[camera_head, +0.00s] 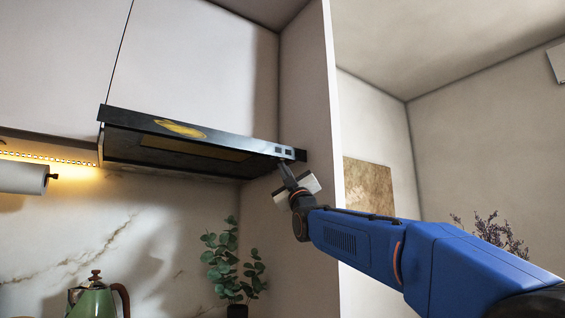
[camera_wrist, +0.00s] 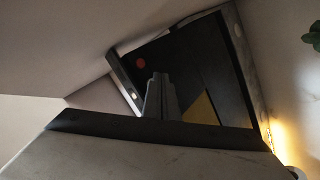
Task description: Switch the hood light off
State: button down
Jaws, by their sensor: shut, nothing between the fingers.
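The black range hood (camera_head: 215,138) hangs below the white wall cabinets, tilted in the picture. Two small square switches (camera_head: 284,151) sit at the right end of its front strip. My gripper (camera_head: 284,165) is shut and empty, its tips just below these switches; whether they touch the hood I cannot tell. In the wrist view my gripper (camera_wrist: 160,80) points at the hood's underside (camera_wrist: 190,60), beside the front strip (camera_wrist: 124,80), which carries a small bright spot. I cannot tell for sure whether the hood light is lit.
A tall white side panel (camera_head: 310,100) stands right of the hood, close to my gripper. A lit strip (camera_head: 45,157) and a paper roll (camera_head: 22,179) are at left. A green kettle (camera_head: 92,300) and a leafy plant (camera_head: 232,265) stand below.

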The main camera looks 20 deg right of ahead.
jog(key=shift+f, duration=0.5)
jog(key=shift+f, duration=0.1)
jog(key=shift+f, duration=2.9)
